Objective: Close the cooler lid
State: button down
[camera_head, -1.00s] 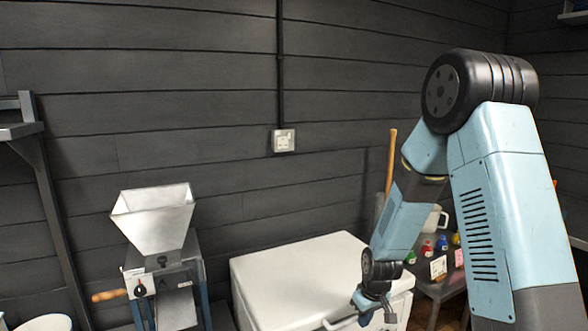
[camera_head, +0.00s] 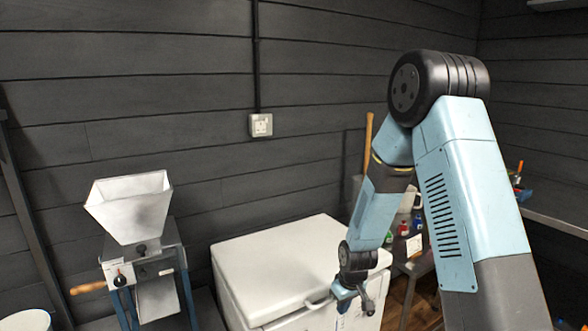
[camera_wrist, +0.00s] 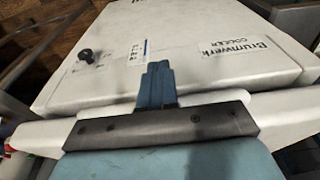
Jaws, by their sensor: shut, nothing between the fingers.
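The white cooler (camera_head: 240,316) stands against the wall, and its lid (camera_head: 285,258) lies down over the body. A seam shows below the lid's edge; I cannot tell if it is fully flush. A pale handle (camera_head: 318,303) shows at the front. My gripper (camera_head: 365,304) is at the cooler's front right, just below the lid edge. In the wrist view, my gripper's fingers (camera_wrist: 156,75) are together and empty, over the labelled cooler front (camera_wrist: 190,70). A black knob (camera_wrist: 86,56) shows there. I cannot tell whether the fingers touch the cooler.
A grain mill with a hopper (camera_head: 130,208) stands left of the cooler. A small table (camera_head: 413,262) with coloured bottles is behind my arm at right. A counter (camera_head: 556,214) runs along the right wall. Wooden floor shows right of the cooler.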

jog(key=s+d+r, duration=0.5)
jog(key=s+r, duration=0.2)
jog(key=r, duration=0.3)
send_near(323, 302)
jog(key=f, duration=0.4)
jog(key=w+f, duration=0.1)
jog(key=f, duration=0.2)
jog(key=shift+a, duration=0.3)
dwell(0.3)
dwell(0.4)
